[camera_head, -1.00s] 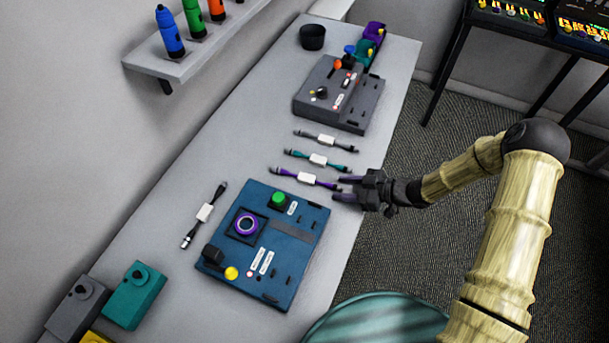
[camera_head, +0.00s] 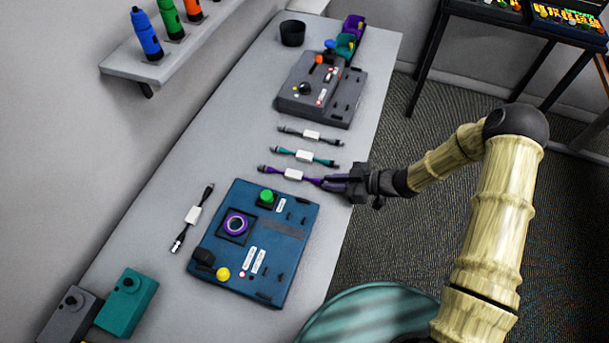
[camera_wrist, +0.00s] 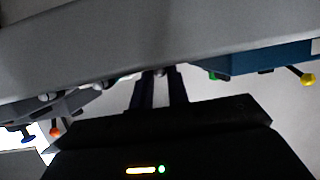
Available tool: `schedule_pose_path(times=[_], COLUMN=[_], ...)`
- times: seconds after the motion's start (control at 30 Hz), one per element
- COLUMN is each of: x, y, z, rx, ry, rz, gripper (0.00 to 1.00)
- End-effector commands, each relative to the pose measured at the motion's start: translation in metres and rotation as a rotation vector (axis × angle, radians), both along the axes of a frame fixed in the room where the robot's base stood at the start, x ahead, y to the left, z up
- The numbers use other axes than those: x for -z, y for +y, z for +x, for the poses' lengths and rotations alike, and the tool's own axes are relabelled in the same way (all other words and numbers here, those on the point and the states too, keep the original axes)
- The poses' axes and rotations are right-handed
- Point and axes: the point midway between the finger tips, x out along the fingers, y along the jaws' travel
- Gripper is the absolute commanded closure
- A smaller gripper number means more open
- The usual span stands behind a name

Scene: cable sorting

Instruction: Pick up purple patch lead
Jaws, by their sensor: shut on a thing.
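The purple patch lead (camera_head: 294,175) lies across the bench with a white label block at its middle. In the wrist view my gripper's fingers (camera_wrist: 160,85) point away from the camera toward the bench. The lead cannot be made out clearly there.
A teal lead (camera_head: 306,156) and a grey lead (camera_head: 311,135) lie just beyond. A blue panel box (camera_head: 215,262) with a green button is close on the near side, and a grey panel box (camera_head: 318,95) stands farther back.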

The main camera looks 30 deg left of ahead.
Motion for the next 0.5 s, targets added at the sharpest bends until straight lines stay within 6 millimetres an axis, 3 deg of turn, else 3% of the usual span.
schedule_pose_path(times=[0.27, 0.5], x=[-0.014, -0.050], y=[0.000, 0.000], z=[0.000, 0.000], rx=[-0.001, -0.002], ry=[-0.003, -0.005], rz=[0.000, 0.001], gripper=[1.00, 1.00])
